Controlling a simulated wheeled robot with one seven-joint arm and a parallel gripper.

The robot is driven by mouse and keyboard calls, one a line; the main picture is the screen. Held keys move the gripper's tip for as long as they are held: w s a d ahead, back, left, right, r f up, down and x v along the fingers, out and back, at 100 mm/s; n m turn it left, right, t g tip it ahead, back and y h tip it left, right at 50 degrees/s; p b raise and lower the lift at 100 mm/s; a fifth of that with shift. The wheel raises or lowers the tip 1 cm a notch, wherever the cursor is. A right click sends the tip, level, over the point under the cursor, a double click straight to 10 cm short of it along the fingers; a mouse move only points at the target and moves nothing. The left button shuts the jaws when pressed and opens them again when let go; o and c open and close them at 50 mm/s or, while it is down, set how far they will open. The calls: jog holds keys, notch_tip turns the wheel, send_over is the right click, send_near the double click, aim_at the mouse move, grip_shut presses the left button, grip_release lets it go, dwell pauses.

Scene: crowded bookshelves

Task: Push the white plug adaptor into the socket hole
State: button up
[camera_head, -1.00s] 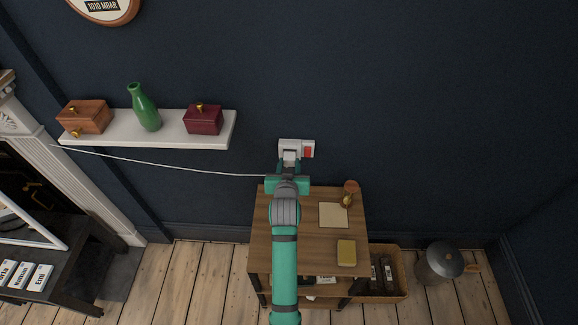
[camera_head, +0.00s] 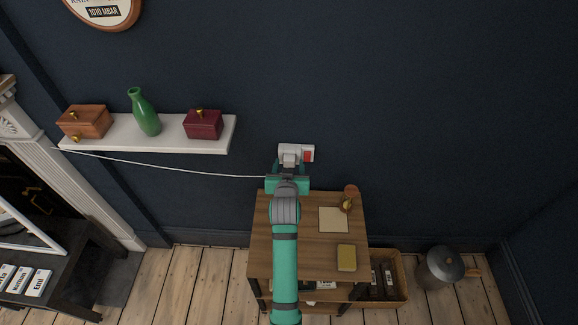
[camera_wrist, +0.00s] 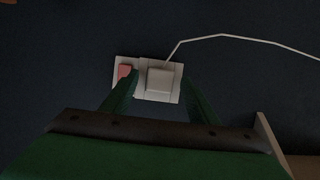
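The white plug adaptor (camera_wrist: 163,80) sits at the white wall socket (camera_wrist: 142,66), beside its red switch (camera_wrist: 124,71). It also shows in the head view (camera_head: 289,156). It looks flush against the plate, though its exact depth is hard to tell. A thin white cable (camera_wrist: 225,37) runs from it. In the head view my gripper (camera_head: 289,166) is just below and in front of the socket (camera_head: 307,155).
A wooden side table (camera_head: 290,245) with a paper sheet and small items stands below the socket. A white shelf (camera_head: 150,140) with two boxes and a green bottle (camera_head: 143,112) is to the left. The wall to the right is bare.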

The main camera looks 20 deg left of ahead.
jog(key=v, duration=1)
jog(key=shift+s+r, duration=0.2)
jog(key=shift+s, duration=0.15)
jog(key=s+d+f+m+h, duration=0.1)
jog(key=s+d+f, duration=0.2)
jog(key=s, duration=0.3)
jog(key=s+d+f+t, duration=0.1)
jog(key=s+d+f, duration=0.25)
jog(key=s, duration=0.25)
jog(key=s+d+f+m+h, duration=0.1)
jog(key=s+d+f, duration=0.2)
jog(key=s+d, duration=0.15)
jog(key=s+d+r+h, duration=0.1)
jog(key=s+d+r, duration=0.1)
jog(key=s, duration=0.9)
jog(key=s+d+r+m+t, duration=0.1)
jog(key=s+d+r, duration=0.2)
jog(key=s, duration=0.8)
jog(key=shift+s+d+r+h, duration=0.2)
jog(key=shift+s+d+h, duration=0.2)
jog(key=shift+d, duration=0.65)
